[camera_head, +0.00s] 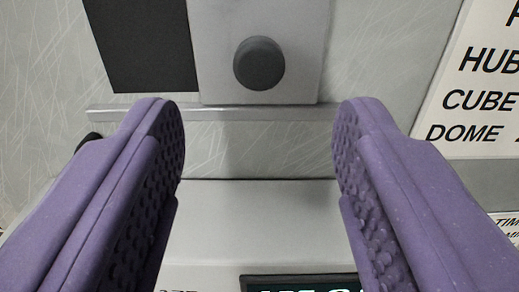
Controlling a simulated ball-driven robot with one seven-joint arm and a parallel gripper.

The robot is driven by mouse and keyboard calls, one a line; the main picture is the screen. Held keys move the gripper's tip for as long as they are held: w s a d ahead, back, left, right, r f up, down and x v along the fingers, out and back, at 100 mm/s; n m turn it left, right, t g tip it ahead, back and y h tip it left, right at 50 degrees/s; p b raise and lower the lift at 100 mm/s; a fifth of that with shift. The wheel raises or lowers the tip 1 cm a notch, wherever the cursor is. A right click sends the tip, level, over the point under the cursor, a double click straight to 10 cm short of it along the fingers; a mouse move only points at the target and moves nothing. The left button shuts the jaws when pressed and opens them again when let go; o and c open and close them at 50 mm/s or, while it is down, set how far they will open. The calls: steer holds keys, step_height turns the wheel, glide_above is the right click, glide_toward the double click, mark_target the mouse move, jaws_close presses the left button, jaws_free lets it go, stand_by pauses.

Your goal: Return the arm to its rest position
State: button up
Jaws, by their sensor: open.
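My gripper (258,125) shows as two purple fingers with textured inner pads, one at the left and one at the right of the view. The fingers are wide apart and nothing is between them. A round dark grey knob (259,63) on a light panel (218,25) is beyond the gap between the fingertips, apart from them. The rest of my arm is out of view.
A dark panel (142,45) is at the upper left. A thin metal ledge (255,113) runs below the knob. A sign (485,85) reading "HUB", "CUBE", "DOME" is at the right. A grey unit (255,225) with a dark display (300,283) is at the bottom.

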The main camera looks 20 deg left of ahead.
steer(key=shift+s+d, duration=0.15)
steer(key=shift+s, duration=0.15)
steer(key=s+d+f+m+g+h+b, duration=0.1)
steer(key=s+d+b, duration=0.5)
steer(key=b, duration=0.8)
steer(key=s+d+f+m+g+h+b, duration=0.1)
steer(key=s+d+f+m+h+b, duration=0.1)
steer(key=s+d+b, duration=0.5)
steer(key=s+f+h+b, duration=0.1)
steer(key=s+h+b, duration=0.1)
steer(key=s+b, duration=0.3)
steer(key=shift+s+d+b, duration=0.3)
steer(key=shift+b, duration=1.5)
